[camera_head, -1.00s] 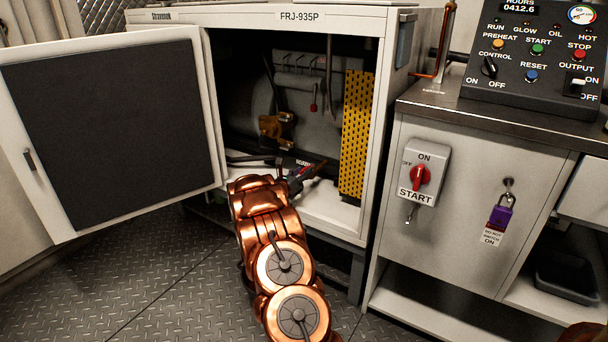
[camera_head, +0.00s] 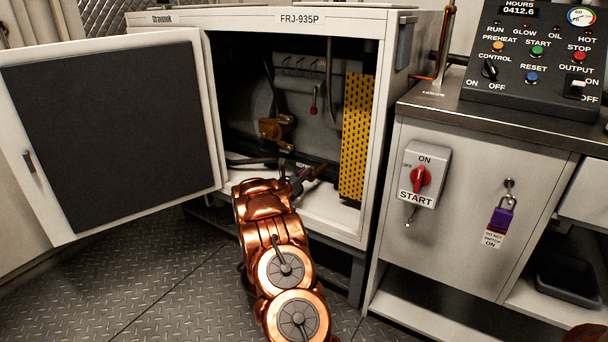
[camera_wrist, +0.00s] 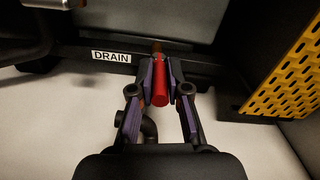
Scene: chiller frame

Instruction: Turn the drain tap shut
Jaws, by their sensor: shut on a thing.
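The drain tap's red handle (camera_wrist: 160,88) shows in the wrist view, between my gripper's fingers (camera_wrist: 160,82), just right of the white DRAIN label (camera_wrist: 111,56). The fingers are shut on the handle, one on each side. The handle points toward the wrist camera, roughly in line with the fingers. The tap body behind it is mostly hidden. In the head view my gripper (camera_head: 298,180) reaches low into the open cabinet (camera_head: 330,220), and my arm hides most of the tap.
The cabinet door (camera_head: 110,130) stands open at the left. A yellow perforated guard (camera_head: 356,135) stands at the right inside the cabinet, close to my gripper. Dark pipes run behind the tap. The pale cabinet floor (camera_wrist: 50,130) is mostly clear.

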